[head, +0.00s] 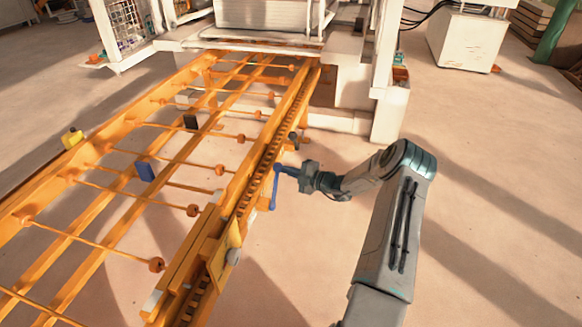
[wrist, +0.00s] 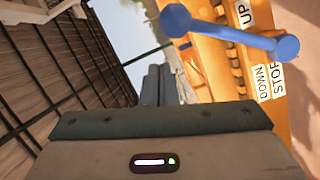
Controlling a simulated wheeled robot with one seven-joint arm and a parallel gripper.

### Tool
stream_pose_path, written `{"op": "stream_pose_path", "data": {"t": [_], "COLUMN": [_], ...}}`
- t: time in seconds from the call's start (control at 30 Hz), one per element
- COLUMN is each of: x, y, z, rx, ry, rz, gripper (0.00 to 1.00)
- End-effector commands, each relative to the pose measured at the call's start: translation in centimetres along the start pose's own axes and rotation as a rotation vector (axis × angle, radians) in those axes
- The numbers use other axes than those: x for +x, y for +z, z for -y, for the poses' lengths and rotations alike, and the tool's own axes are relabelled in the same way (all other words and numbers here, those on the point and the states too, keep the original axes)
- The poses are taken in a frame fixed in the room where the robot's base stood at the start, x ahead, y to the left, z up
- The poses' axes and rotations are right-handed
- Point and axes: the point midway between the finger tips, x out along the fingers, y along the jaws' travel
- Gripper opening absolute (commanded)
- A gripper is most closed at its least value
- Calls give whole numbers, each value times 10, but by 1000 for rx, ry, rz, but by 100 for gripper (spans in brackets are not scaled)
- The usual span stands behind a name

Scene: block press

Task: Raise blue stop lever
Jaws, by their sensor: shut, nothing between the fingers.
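The blue stop lever (head: 274,190) is on the right side of the orange conveyor frame, slanting downward in the head view. In the wrist view the lever (wrist: 228,33) is a blue bar with round ends, in front of an orange panel. White labels beside it read UP (wrist: 242,17), DOWN (wrist: 262,80) and STOP (wrist: 278,76). My gripper (head: 296,170) is right beside the lever's upper part in the head view. Its dark fingers (wrist: 160,84) are together and empty in the wrist view, left of the lever. I cannot tell whether they touch it.
The orange conveyor (head: 190,262) runs up the left, with blue (head: 145,171), black (head: 190,122) and yellow (head: 72,138) blocks on it. A white press (head: 270,14) stands behind. A white cabinet (head: 468,40) stands at back right. The floor right of my arm is clear.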

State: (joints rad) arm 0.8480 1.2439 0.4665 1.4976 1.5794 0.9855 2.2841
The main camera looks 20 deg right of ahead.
Motion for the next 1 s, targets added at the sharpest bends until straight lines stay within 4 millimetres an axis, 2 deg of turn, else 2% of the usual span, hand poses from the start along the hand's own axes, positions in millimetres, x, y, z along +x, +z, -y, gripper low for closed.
{"op": "stream_pose_path", "data": {"t": [0.03, 0.2, 0.4, 0.6, 1.0], "x": [-15, -59, -95, -106, -106], "y": [2, 6, 7, 6, 6], "z": [-3, -4, -7, -8, -8], "rx": [0, 0, 2, 1, 1], "ry": [0, -1, 0, -2, -2], "rz": [8, 15, 17, 15, 13], "gripper": [0, 0, 0, 0, 0]}}
